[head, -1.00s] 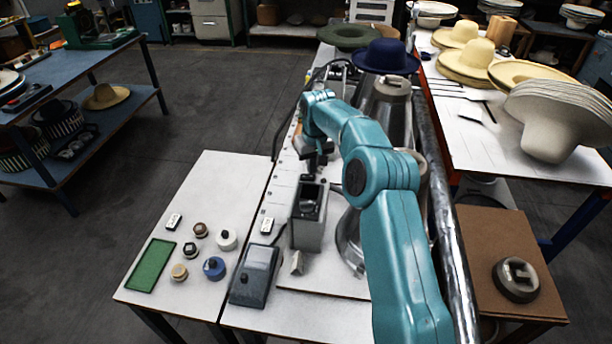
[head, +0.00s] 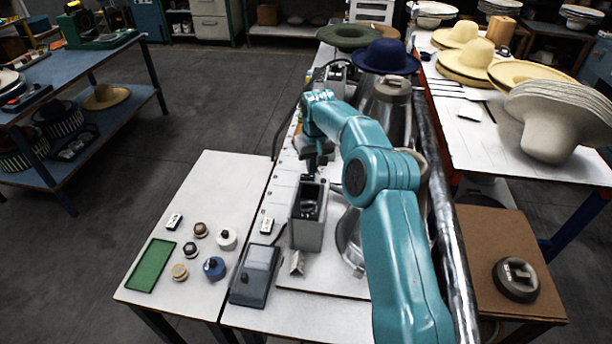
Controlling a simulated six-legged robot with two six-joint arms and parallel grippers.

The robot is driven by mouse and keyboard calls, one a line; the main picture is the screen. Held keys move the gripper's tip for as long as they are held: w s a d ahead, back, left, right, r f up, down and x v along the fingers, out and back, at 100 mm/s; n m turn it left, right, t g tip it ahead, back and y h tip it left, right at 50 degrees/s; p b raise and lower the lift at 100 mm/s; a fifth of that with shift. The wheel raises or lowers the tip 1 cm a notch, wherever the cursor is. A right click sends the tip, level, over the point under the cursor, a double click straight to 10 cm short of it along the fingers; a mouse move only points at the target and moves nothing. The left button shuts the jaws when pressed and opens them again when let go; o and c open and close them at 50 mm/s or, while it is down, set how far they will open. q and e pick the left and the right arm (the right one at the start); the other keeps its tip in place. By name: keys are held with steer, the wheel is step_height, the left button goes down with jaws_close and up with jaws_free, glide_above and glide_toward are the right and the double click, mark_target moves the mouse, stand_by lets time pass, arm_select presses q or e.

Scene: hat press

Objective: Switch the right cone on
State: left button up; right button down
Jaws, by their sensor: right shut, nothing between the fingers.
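Two steel cones stand on the bench beside my right arm. The far cone (head: 388,105) is upright, with a dark blue hat (head: 385,56) above it. The near cone (head: 349,242) is mostly hidden behind my arm. A grey open-topped box (head: 308,225) with dark parts inside stands left of the near cone. My right gripper (head: 313,172) is shut and empty, pointing down just above the far end of this box. I cannot tell whether it touches anything. No cone switch can be made out clearly. My left gripper is not in view.
A grey lidded box (head: 255,275) and a small metal wedge (head: 297,263) lie in front. Several knobs and a green pad (head: 151,265) lie on the white left table (head: 215,175). A metal rail (head: 450,250) runs right of my arm.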

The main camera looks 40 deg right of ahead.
mark_target(312, 177)
steer(key=shift+s+f, duration=0.1)
steer(key=shift+f, duration=0.05)
steer(key=shift+f+b, duration=0.5)
steer(key=shift+f, duration=0.15)
stand_by(0.4)
step_height(312, 177, up, 5)
steer(key=p, duration=0.5)
steer(key=shift+r, duration=1.1)
steer(key=shift+f, duration=0.1)
steer(key=shift+s+a, duration=0.1)
